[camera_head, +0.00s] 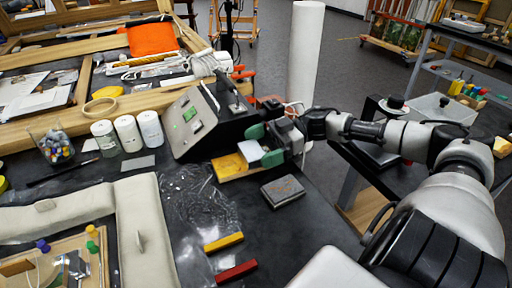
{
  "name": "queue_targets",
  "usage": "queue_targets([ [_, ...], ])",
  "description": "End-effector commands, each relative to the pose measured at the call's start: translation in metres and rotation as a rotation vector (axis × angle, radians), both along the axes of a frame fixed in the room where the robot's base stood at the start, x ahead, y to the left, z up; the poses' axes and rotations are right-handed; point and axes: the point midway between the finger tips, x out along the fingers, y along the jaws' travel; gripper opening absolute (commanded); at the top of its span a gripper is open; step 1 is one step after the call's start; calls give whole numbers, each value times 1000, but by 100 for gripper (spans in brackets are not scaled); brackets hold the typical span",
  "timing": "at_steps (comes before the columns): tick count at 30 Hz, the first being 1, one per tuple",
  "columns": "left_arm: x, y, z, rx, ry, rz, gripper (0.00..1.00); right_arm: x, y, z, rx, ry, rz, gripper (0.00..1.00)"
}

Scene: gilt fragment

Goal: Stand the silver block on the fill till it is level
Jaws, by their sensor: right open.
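My right gripper (264,145) reaches in from the right, with green fingers parted. A small pale silver-white block (251,151) shows at its fingertips. The fingers are open, and I cannot tell whether they touch it. The block appears to be over or on a yellow-orange piece (229,166) with a wooden edge. A dark grey slab (283,190) with a brownish, marked top lies flat on the black table, just below the gripper in the picture. I cannot tell for sure which surface is the fill. My left gripper is not in view.
A grey instrument box (196,118) stands close left of the gripper. White jars (150,130) and a glass of coloured bits (56,147) are farther left. Crumpled clear film (190,205), a yellow bar (223,242) and a red bar (236,271) lie nearer. A white column (305,55) rises behind.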

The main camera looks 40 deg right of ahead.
Motion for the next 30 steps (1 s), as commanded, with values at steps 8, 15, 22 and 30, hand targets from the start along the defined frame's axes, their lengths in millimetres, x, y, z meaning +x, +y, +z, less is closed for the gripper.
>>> queue_targets([
  [8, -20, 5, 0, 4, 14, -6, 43, -16, -44, 8, -4, 4, -2, 100],
  [15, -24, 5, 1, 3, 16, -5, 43, -21, -57, 10, -1, -1, -1, 100],
  [22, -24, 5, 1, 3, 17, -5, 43, -21, -57, 10, 0, -1, -1, 100],
  [30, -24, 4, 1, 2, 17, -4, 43, -21, -56, 10, 0, -1, -1, 100],
])
